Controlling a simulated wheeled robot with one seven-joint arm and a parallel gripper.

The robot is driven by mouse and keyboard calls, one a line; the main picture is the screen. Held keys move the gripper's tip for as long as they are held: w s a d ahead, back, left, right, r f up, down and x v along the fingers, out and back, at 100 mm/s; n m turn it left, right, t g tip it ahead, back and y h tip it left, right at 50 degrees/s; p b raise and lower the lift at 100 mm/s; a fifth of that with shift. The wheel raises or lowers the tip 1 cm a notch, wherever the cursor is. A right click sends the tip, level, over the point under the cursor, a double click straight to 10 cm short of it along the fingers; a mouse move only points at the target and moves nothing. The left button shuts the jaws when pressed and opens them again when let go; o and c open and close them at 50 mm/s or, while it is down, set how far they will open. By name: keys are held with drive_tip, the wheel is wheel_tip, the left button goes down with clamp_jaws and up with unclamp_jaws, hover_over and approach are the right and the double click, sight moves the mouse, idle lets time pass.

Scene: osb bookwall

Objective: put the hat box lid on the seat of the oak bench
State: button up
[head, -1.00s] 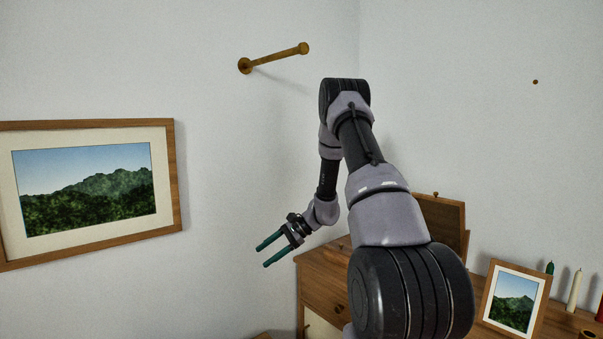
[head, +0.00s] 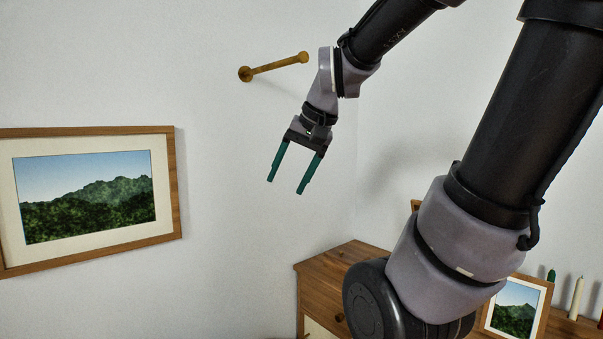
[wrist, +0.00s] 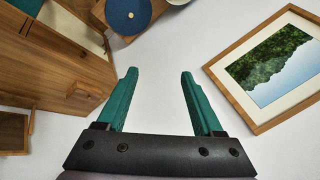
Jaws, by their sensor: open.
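My gripper (head: 285,187) is open and empty in the head view, raised in front of the white wall with its two green fingers pointing down. The open fingers also show in the wrist view (wrist: 159,75), with nothing between them. A round dark blue disc with a small wooden knob (wrist: 128,14) is at the top of the wrist view, beyond the fingertips and apart from them. I cannot make out the oak bench in either view.
A wooden cabinet (head: 345,257) stands in the corner, with a small framed picture (head: 514,310) and candles (head: 576,298) at right. A wooden peg (head: 275,66) sticks out near my gripper. A large framed picture (head: 90,195) hangs left. A pale round object (wrist: 178,2) is partly visible.

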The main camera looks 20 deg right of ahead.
drive_tip(key=shift+n+t+h, duration=0.4)
drive_tip(key=shift+t+h, duration=0.1)
drive_tip(key=shift+t, duration=0.4)
drive_tip(key=s, duration=0.1)
drive_tip(key=s+r, duration=0.1)
drive_tip(key=s+d, duration=0.1)
drive_tip(key=s, duration=0.1)
drive_tip(key=shift+r, duration=0.15)
